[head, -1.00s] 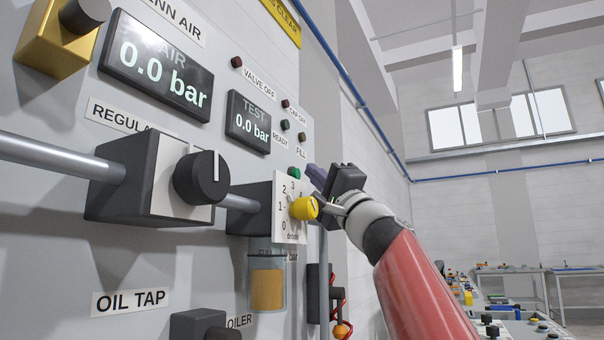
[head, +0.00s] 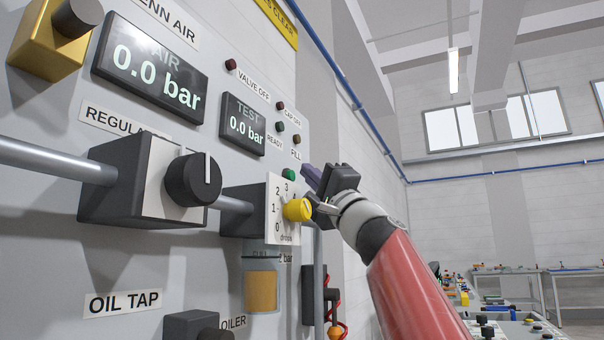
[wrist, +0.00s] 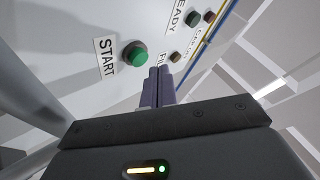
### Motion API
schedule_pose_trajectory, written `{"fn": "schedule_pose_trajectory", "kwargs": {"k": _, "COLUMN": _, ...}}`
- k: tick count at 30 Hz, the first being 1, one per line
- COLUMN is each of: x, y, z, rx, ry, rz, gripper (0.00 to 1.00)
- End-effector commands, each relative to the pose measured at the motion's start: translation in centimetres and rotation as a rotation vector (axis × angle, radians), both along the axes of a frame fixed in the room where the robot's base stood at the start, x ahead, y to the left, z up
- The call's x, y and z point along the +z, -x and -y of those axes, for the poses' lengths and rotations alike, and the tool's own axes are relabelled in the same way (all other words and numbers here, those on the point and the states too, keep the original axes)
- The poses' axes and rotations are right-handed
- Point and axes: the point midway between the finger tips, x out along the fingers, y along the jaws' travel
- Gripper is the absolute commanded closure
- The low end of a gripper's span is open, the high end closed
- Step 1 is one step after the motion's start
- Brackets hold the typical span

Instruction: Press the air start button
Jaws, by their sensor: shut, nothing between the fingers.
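The air start button is a green round button (wrist: 136,54) with a START label (wrist: 106,56) on its left in the wrist view. In the head view the green button (head: 288,174) shows just above the dial plate, left of my fingers. My gripper (wrist: 159,72) is shut and empty, its purple-grey fingers together. In the wrist view the fingertips lie just right of and a little below the button. I cannot tell how far off the panel they are. In the head view my gripper (head: 308,172) is close to the panel's right edge.
A yellow knob (head: 297,209) on a numbered dial plate sits just below my gripper. The black regulator knob (head: 192,180) stands out further left. The AIR display (head: 152,75) and TEST display (head: 243,126) both read 0.0 bar. Indicator lamps (wrist: 194,19) are above the button.

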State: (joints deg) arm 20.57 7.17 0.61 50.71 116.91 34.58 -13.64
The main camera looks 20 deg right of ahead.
Motion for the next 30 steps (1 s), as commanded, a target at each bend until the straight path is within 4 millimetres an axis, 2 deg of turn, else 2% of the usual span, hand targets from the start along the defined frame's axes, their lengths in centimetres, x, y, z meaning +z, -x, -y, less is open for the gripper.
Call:
{"fn": "schedule_pose_trajectory", "kwargs": {"k": 1, "x": -0.4, "y": -0.9, "z": -0.4, "rx": 0.003, "ry": -0.004, "rz": -0.013, "gripper": 1.00}}
{"fn": "schedule_pose_trajectory", "kwargs": {"k": 30, "x": -1.5, "y": -0.6, "z": -0.7, "rx": 0.008, "ry": 0.001, "rz": -0.016, "gripper": 1.00}}
